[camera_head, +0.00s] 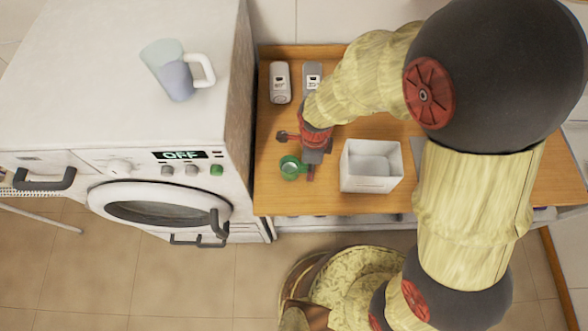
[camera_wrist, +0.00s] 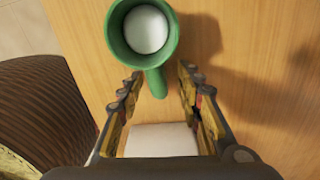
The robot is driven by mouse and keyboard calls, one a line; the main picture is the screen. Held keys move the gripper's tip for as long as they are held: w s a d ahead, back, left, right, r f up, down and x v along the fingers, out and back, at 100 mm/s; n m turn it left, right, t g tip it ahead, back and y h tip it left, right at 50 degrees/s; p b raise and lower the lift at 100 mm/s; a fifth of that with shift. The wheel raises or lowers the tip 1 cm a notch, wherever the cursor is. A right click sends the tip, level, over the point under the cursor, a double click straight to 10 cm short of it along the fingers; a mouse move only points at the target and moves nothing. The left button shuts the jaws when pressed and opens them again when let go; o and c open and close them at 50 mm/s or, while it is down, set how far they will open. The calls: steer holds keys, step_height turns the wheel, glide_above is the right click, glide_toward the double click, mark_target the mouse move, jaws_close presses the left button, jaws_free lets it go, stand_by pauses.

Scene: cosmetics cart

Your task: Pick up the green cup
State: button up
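The green cup (camera_head: 291,168) stands on the wooden cart top, near its front left corner. In the wrist view the cup (camera_wrist: 145,35) is at the top, seen from above, with a pale inside. Its green handle points down the picture, between the tips of my gripper (camera_wrist: 160,80). The two fingers are apart, with visible gaps on both sides of the handle, so my gripper is open and empty. In the head view my gripper (camera_head: 308,160) is just right of the cup; my arm hides part of the surface behind.
A white open box (camera_head: 371,184) stands close to the right of my gripper. Two small containers, one pale (camera_head: 279,82) and one grey (camera_head: 312,75), are at the back. A white washing machine (camera_head: 90,90) borders the cart on the left, with a bluish mug (camera_head: 176,78) on top.

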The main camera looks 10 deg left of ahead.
steer(key=shift+c, duration=1.2)
jaws_close()
